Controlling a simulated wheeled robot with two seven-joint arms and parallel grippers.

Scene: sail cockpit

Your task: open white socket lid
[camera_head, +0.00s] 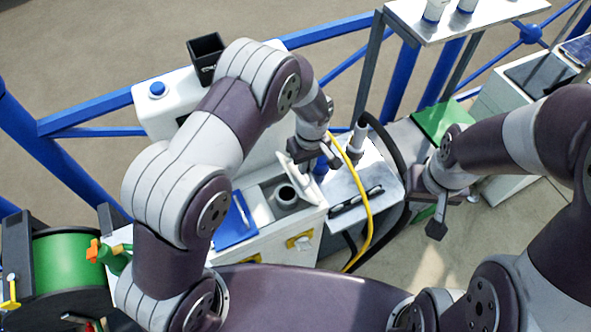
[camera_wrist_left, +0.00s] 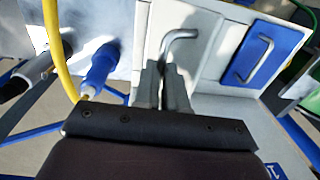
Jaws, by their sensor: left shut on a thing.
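The white socket lid (camera_head: 292,180) stands raised on the white cabinet in the head view, beside an open grey recess holding a round socket (camera_head: 286,195). My left gripper (camera_head: 304,158) is at the lid's upper edge. In the left wrist view its two fingers (camera_wrist_left: 163,82) are shut on the grey bent handle (camera_wrist_left: 181,37) of the lid. The fingers hide the lower part of the handle. My right gripper (camera_head: 453,213) is apart from the cabinet on the right, open and empty.
A blue lid (camera_head: 235,224) with a handle lies left of the recess. A yellow cable (camera_head: 364,190) and a blue plug (camera_wrist_left: 102,68) are close beside my left gripper. A black hose and a grey metal plate (camera_head: 345,187) are to the right. Blue railings run behind.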

